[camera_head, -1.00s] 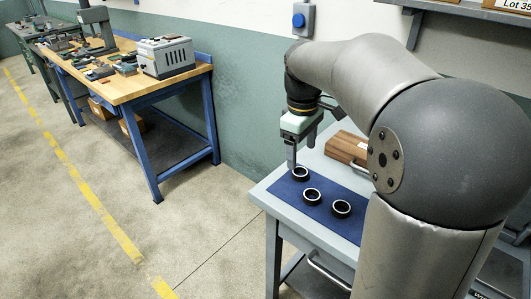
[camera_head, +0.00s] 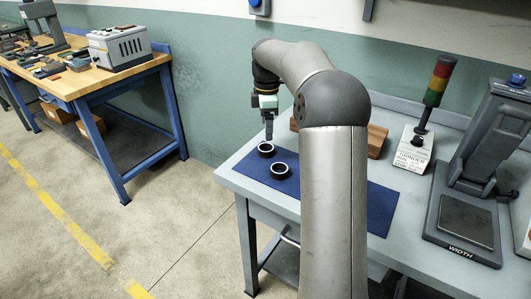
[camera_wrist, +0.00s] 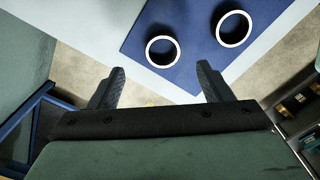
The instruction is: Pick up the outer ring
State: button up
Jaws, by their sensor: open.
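Dark rings with pale rims lie on a blue mat (camera_head: 372,207). In the head view, one ring (camera_head: 266,149) is at the mat's far left end and another ring (camera_head: 280,170) is just nearer. My arm covers part of the mat to their right. My gripper (camera_head: 269,138) points down by the far ring; its exact height is unclear. In the wrist view my gripper (camera_wrist: 160,74) is open with nothing between its fingers. One ring (camera_wrist: 162,51) shows just ahead of the gap and another ring (camera_wrist: 234,28) is to the right. I cannot tell which is the outer ring.
The mat lies on a grey table (camera_head: 237,176). A wooden box (camera_head: 377,141) is behind my arm. A signal light (camera_head: 437,82) and a device marked WIDTH (camera_head: 466,222) stand to the right. A wooden workbench (camera_head: 76,86) is at the left, with floor between.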

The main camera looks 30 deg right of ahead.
aim_at(266, 145)
jog(key=f, duration=0.7)
jog(key=shift+s+a+f, duration=0.15)
jog(key=shift+a+f, duration=0.1)
jog(key=shift+f, duration=0.1)
jog(key=c, duration=1.1)
